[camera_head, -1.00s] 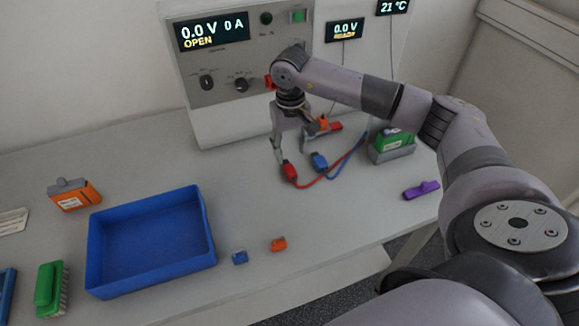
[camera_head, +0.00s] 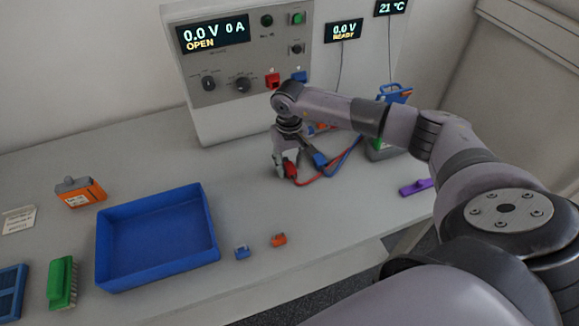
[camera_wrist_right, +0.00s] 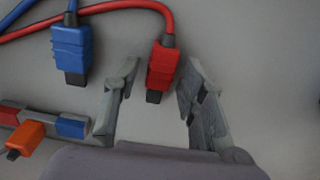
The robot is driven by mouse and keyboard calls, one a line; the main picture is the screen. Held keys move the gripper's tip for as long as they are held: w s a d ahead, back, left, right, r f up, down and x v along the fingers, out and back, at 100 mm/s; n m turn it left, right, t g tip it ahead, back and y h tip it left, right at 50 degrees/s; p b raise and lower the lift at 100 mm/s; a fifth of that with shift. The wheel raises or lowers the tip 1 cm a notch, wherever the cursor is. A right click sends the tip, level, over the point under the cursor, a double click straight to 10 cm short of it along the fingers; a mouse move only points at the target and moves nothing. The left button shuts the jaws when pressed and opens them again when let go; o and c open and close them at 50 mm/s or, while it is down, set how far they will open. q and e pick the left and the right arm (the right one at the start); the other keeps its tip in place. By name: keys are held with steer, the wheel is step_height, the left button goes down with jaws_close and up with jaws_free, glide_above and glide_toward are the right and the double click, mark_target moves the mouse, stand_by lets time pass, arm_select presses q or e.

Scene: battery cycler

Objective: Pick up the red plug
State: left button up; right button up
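The red plug (camera_wrist_right: 161,68) lies on the table with its red cable running off behind it. In the right wrist view it sits between the two fingers of my right gripper (camera_wrist_right: 158,82), with a gap on both sides. The fingers are open and nothing is clamped. In the head view the red plug (camera_head: 290,169) shows partly beside the gripper (camera_head: 285,165), which is low over the table. The blue plug (camera_wrist_right: 71,50) lies just left of the fingers in the wrist view and right of the gripper in the head view (camera_head: 320,160). My left gripper is out of view.
The cycler (camera_head: 222,104) stands behind my gripper. A purple piece (camera_head: 415,187) lies right. In the wrist view an orange connector (camera_wrist_right: 25,137) is near the left finger.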

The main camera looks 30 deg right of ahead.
mark_target(289, 165)
jaws_close()
stand_by(0.4)
steer(key=shift+w+r, duration=0.1)
steer(key=shift+r, duration=0.4)
step_height(289, 165, up, 19)
steer(key=b, duration=0.4)
steer(key=shift+b, duration=0.4)
steer(key=shift+r, duration=0.1)
steer(key=w+d+f+p, duration=0.2)
steer(key=w+d+p, duration=0.1)
steer(key=w+p, duration=0.3)
steer(key=shift+w+d+p, duration=0.3)
steer(key=shift+w+d, duration=0.05)
steer(key=shift+w, duration=1.05)
